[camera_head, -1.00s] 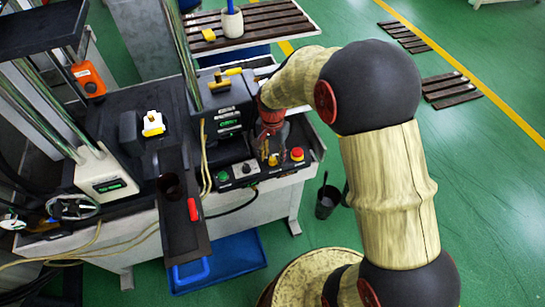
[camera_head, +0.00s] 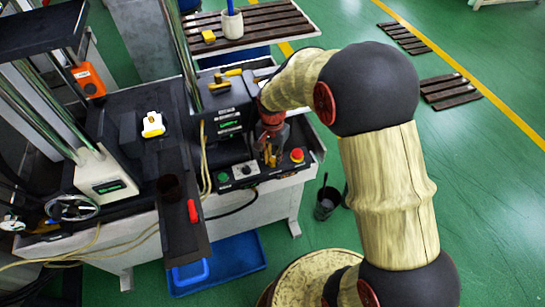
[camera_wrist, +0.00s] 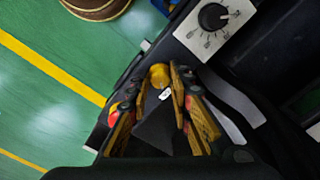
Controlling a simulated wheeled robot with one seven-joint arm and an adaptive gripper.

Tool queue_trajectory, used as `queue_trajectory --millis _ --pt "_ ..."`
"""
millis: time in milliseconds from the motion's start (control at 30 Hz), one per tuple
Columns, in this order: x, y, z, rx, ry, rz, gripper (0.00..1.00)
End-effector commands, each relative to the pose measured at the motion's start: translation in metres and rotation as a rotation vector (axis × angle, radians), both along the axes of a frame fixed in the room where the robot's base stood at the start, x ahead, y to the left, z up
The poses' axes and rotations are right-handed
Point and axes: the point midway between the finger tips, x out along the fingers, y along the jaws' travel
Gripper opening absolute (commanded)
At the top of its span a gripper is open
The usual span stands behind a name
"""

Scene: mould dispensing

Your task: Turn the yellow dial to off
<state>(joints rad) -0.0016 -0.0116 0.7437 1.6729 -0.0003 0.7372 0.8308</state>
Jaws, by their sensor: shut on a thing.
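The yellow dial (camera_wrist: 159,75) is on the control panel and shows between my fingertips in the wrist view. My gripper (camera_wrist: 160,82) is shut on it, with one finger on each side. In the head view, my gripper (camera_head: 270,153) points down at the panel, between the small black dial and the red button. There the fingers largely hide the yellow dial. I cannot read which mark the dial points to.
A black dial on a white plate (camera_wrist: 213,17) is close by; the panel also has a green button (camera_head: 223,177) and a red button (camera_head: 297,155). A machine box (camera_head: 222,100) stands behind. A dark bucket (camera_head: 326,204) is on the floor.

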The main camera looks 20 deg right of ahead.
Motion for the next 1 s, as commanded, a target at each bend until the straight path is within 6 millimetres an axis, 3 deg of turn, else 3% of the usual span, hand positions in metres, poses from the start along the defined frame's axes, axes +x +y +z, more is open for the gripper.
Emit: queue_trajectory --millis 467,1000 --pt "0.0004 0.0003 0.0009 0.001 -0.001 0.058 0.00" --pt "0.0006 0.0004 0.0023 0.000 -0.001 0.497 0.00"
